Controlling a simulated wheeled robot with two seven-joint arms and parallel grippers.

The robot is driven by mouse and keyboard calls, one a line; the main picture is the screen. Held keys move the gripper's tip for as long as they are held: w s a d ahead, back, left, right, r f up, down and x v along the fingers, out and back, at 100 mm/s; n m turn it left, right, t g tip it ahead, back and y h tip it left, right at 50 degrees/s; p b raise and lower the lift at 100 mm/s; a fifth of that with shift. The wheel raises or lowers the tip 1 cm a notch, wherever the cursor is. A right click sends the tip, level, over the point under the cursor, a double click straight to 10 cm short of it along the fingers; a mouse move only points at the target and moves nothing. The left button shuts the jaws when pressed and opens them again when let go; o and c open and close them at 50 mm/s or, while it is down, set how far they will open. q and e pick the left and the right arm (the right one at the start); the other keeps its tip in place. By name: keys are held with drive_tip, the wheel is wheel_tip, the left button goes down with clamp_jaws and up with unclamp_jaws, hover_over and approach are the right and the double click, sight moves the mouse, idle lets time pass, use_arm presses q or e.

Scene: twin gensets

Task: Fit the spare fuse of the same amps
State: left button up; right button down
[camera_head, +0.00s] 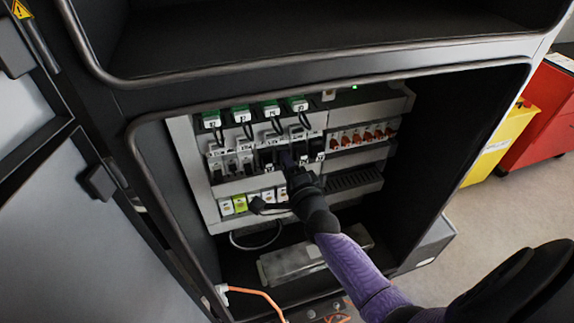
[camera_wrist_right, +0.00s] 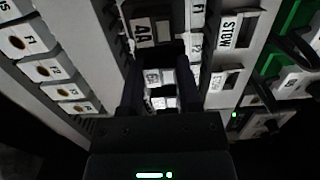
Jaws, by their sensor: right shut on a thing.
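My right gripper (camera_head: 292,170) reaches into the open cabinet, in front of the middle row of fuse holders (camera_head: 232,165). In the right wrist view my right gripper (camera_wrist_right: 161,80) is shut on a small white-labelled part (camera_wrist_right: 158,76) between its dark fingers. It looks like a fuse or fuse holder, but its amps marking is not readable. I cannot tell whether the held part is seated in a slot. The gripper hides part of the row in the head view. My left gripper is not in view.
Green-topped plugs (camera_head: 240,114) with black leads hang above the row. Orange-red switches (camera_head: 356,135) are at the right. White and yellow-green terminals (camera_head: 240,202) sit below. A label marked STOW (camera_wrist_right: 229,31) shows in the wrist view. The cabinet's rim (camera_head: 152,180) encloses the opening.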

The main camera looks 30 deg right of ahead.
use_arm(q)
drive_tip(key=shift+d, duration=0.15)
use_arm(e)
drive_tip(key=shift+w, duration=0.1)
drive_tip(key=shift+c, duration=1.1)
unclamp_jaws()
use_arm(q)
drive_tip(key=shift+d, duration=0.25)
